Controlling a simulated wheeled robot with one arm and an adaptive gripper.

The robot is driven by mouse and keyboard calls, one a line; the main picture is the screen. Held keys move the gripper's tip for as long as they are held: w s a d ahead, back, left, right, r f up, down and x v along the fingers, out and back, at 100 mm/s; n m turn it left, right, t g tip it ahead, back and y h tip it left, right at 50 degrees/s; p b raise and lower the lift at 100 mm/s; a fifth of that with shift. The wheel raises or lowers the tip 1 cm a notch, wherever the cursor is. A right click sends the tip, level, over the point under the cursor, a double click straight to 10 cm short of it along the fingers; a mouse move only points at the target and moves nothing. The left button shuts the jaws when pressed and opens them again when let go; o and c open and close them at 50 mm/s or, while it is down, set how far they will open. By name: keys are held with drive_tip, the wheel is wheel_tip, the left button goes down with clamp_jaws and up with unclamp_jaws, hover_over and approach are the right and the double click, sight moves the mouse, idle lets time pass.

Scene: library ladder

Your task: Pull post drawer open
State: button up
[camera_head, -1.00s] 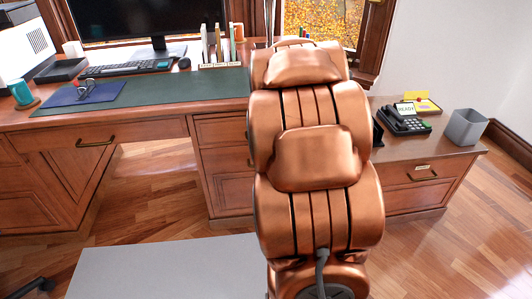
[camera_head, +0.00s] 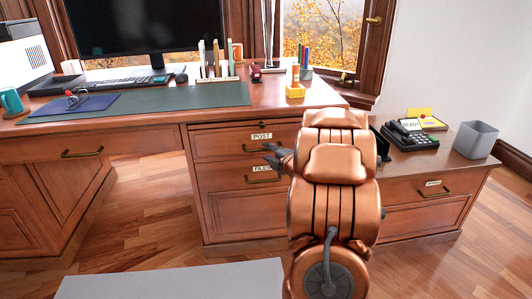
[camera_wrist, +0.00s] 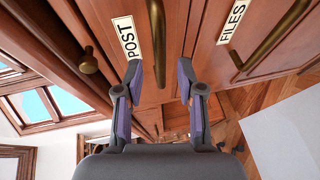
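The post drawer (camera_head: 222,146) is the upper wooden drawer of the desk's right pedestal in the head view. Its front looks flush with the pedestal. It bears a POST label (camera_head: 261,136), which also shows in the wrist view (camera_wrist: 128,37). Its brass bar handle (camera_wrist: 159,45) runs upright in the wrist view, in line with the gap between my fingers. My gripper (camera_wrist: 160,75) is open, with one fingertip on each side of the handle's line. Contact cannot be told. In the head view my gripper (camera_head: 272,156) is small and partly hidden by my arm, near the handle.
The files drawer (camera_head: 225,195) lies directly below, its brass handle (camera_wrist: 275,32) close to my right finger in the wrist view.

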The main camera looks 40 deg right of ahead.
sight(265, 150)
drive_tip(key=shift+b+x, duration=0.35)
drive_tip(key=shift+x, duration=1.5)
clamp_jaws()
